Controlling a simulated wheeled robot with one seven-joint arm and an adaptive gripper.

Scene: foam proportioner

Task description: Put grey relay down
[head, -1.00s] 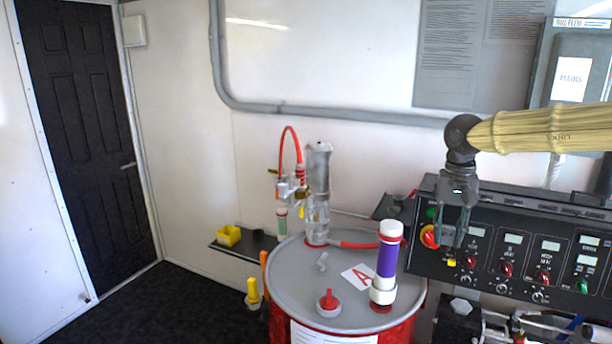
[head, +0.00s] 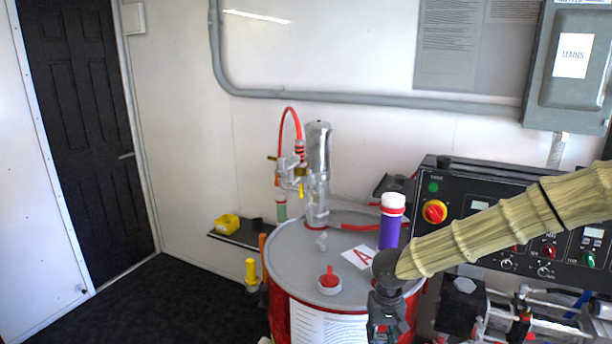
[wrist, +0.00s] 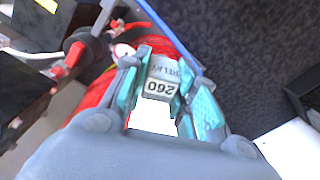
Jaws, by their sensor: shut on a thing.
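The grey relay (wrist: 163,78) is a small block with a white label reading 260, seen in the wrist view between the teal-lined fingers of my gripper (wrist: 158,88). My gripper is shut on it. In the head view my gripper (head: 384,325) hangs down in front of the right side of the red drum (head: 281,314), near the lower picture edge. The relay cannot be made out in the head view. In the wrist view the red drum side and a white label lie behind and below the relay.
The drum's grey lid holds a purple-and-white cylinder (head: 390,228), a red-and-white cap (head: 329,281) and a clear pump tube (head: 317,175). A black control panel (head: 470,205) and pipework (head: 500,322) stand at right. Dark floor (head: 170,305) is open at left.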

